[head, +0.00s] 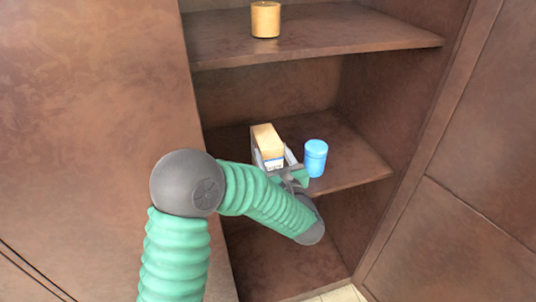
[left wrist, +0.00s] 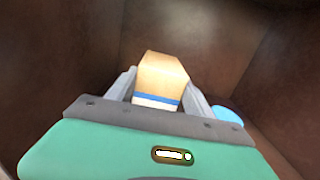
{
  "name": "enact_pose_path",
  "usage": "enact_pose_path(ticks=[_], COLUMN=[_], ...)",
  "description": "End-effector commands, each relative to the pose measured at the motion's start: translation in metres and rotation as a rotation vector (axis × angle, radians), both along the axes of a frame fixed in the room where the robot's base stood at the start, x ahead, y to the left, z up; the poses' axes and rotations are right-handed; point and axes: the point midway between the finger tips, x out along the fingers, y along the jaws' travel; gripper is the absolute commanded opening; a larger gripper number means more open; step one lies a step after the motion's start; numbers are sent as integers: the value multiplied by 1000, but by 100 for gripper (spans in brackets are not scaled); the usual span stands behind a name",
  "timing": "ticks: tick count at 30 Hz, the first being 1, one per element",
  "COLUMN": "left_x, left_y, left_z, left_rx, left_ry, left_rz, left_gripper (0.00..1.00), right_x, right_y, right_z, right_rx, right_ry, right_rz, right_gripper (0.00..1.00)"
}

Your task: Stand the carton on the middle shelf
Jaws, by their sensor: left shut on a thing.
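A tan carton (head: 267,141) with a blue and white band is at the middle shelf (head: 353,158) of the brown cabinet. My left gripper (head: 270,160) is shut on it, with one finger on each side. In the left wrist view the carton (left wrist: 161,78) stands between the two grey fingers (left wrist: 160,90). It looks upright. My gripper hides its lower part, so I cannot tell whether its base touches the shelf. My right gripper is not in view.
A tan canister (head: 265,19) stands on the upper shelf (head: 350,42). The middle shelf's right side is clear.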

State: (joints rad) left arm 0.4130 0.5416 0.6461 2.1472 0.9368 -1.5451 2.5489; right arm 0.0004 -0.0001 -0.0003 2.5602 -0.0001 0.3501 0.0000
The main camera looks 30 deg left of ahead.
Motion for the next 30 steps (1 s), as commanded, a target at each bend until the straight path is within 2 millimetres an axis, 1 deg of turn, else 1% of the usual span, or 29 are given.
enact_pose_path(ticks=[1,4,6,7,9,11,19,21,22,26,27,30], left_x=[3,7,11,11,11,12,11,11,11,11,11,11], left_y=[10,20,32,28,27,26,27,27,27,27,27,27], left_z=[1,0,-1,-12,-27,-34,-37,-39,-39,-39,-39,-39], left_rx=[1,1,1,1,0,2,2,2,0,0,1,1], left_ry=[-2,-2,-1,2,3,1,-4,-4,-1,-1,-1,-1], left_rz=[5,3,5,0,0,-1,0,0,0,0,0,0], left_gripper=[0,0,0,0,0,0,0,0,63,80,82,82], right_x=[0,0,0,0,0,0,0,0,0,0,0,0], right_y=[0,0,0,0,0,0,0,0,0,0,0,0], right_z=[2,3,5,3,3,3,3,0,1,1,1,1], right_rx=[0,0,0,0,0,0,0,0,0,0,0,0], right_ry=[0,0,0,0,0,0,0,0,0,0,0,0], right_rz=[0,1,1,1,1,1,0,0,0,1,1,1], right_gripper=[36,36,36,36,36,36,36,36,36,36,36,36])
